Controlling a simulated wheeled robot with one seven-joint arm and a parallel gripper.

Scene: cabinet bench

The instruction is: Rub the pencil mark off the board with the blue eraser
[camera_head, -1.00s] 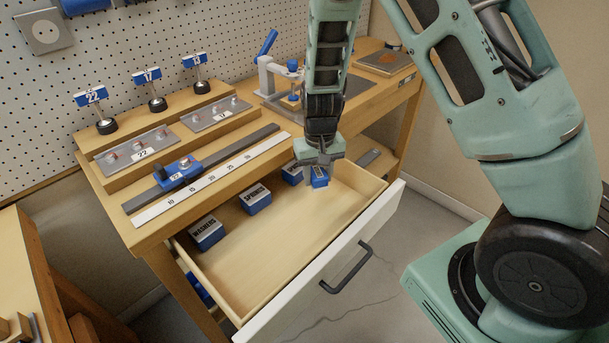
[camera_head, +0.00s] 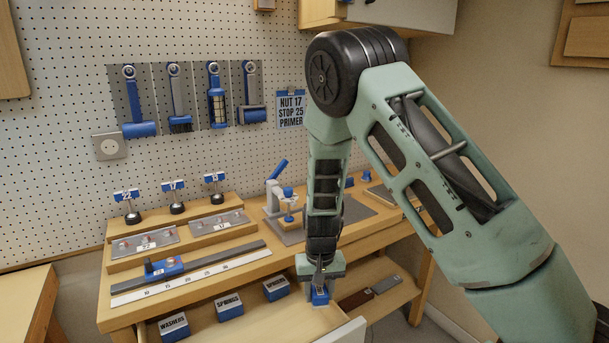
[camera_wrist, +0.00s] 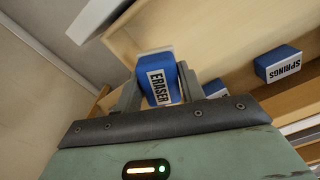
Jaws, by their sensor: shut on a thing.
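The blue eraser (camera_head: 320,298) with a white label is between the fingers of my gripper (camera_head: 319,287), at the right part of the open drawer. In the wrist view the eraser (camera_wrist: 160,82) shows its ERASER label, with a finger on each side. My gripper is shut on it. The frames do not make clear whether the eraser touches the drawer floor. A flat board (camera_head: 382,195) lies at the bench's back right, partly behind my arm. I cannot make out a pencil mark on it.
The open drawer (camera_head: 255,325) holds several blue boxes, including WASHERS (camera_head: 174,327) and SPRINGS (camera_head: 229,307). Its white front (camera_head: 347,334) is at the bottom. On the bench stand a ruler rail (camera_head: 190,280) and a lever press (camera_head: 283,205). Tools hang on the pegboard (camera_head: 60,110).

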